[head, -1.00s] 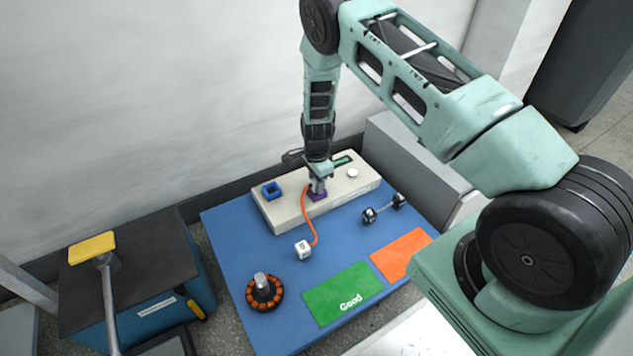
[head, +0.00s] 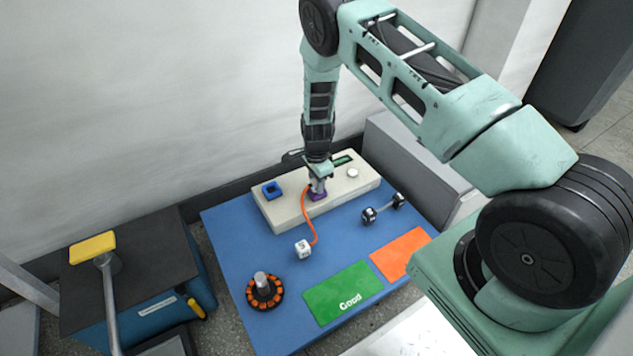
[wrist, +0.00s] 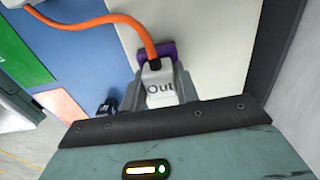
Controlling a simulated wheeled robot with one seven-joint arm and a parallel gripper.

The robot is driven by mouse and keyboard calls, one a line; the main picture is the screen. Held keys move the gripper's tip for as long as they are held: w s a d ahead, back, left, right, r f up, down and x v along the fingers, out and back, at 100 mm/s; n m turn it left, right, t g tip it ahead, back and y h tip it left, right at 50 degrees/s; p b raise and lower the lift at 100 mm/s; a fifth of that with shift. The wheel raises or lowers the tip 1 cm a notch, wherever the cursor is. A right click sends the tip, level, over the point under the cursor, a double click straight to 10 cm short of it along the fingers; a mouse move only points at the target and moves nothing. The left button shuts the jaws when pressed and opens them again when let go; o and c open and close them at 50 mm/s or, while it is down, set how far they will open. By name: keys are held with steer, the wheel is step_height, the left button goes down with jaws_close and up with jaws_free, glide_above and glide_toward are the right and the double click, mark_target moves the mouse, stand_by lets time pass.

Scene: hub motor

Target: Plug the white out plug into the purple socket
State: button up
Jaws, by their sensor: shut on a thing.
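The white plug marked "Out" (wrist: 160,88) is between the fingers of my gripper (wrist: 163,92) in the wrist view, with an orange cable leaving its top. The purple socket (wrist: 154,50) shows just behind and around the plug's upper end. In the head view my gripper (head: 318,186) is over the purple socket (head: 319,197) on the beige box (head: 352,187). The plug is at the socket, but the fingers hide whether it is fully seated. The orange cable runs to a white cube plug (head: 303,249) lying on the blue mat.
A blue socket (head: 271,190) sits left on the box. A hub motor with an orange-dotted wheel (head: 264,291), a green "Good" card (head: 337,291), an orange card (head: 400,253) and a black-ended part (head: 370,215) lie on the blue mat (head: 235,240).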

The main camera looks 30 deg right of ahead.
steer(key=o, duration=1.2)
step_height(320, 180, up, 17)
steer(key=p, duration=0.7)
steer(key=shift+r, duration=0.2)
steer(key=shift+a, duration=0.1)
